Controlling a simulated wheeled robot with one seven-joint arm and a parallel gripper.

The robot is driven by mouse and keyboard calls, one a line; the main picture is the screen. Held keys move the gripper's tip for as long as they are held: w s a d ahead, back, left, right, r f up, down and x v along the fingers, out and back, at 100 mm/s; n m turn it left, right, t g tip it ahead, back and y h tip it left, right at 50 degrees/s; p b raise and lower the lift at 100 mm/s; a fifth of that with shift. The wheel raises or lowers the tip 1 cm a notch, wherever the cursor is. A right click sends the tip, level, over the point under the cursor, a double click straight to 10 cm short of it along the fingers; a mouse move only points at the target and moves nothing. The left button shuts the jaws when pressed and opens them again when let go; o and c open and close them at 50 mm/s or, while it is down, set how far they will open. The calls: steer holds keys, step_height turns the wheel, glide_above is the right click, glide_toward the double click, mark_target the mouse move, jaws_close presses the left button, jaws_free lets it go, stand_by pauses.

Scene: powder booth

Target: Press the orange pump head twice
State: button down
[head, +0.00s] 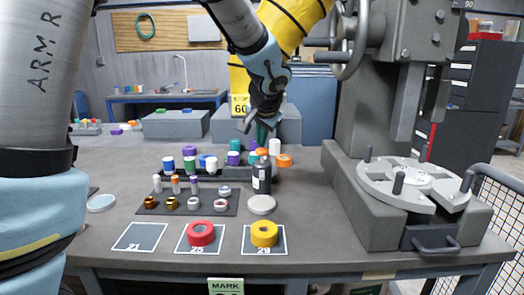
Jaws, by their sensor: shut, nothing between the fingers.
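A small dark bottle (262,183) stands upright near the middle of the bench, behind a pale round disc. A small orange top (262,152) shows just above it, and I take this for the orange pump head; whether it sits on that bottle I cannot tell clearly. A second orange piece (284,160) lies just to its right, beside a white cylinder (275,147). My gripper (262,130) points down above the orange top, with its fingers shut and empty. It looks slightly apart from the top, but the small size makes contact hard to judge.
Several coloured spools and caps crowd around the bottle. A dark tray (190,205) holds small parts to its left. Red tape (201,233) and yellow tape (264,234) lie on front mats. A large grey press (375,190) stands at right.

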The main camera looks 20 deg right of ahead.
mark_target(261, 150)
steer(key=shift+f+b, duration=1.05)
steer(key=shift+f, duration=0.05)
stand_by(0.7)
steer(key=shift+r, duration=0.1)
steer(key=shift+r+p, duration=1.05)
steer(key=shift+r, duration=0.35)
steer(key=shift+r+p, duration=1.8)
steer(key=shift+r, duration=0.75)
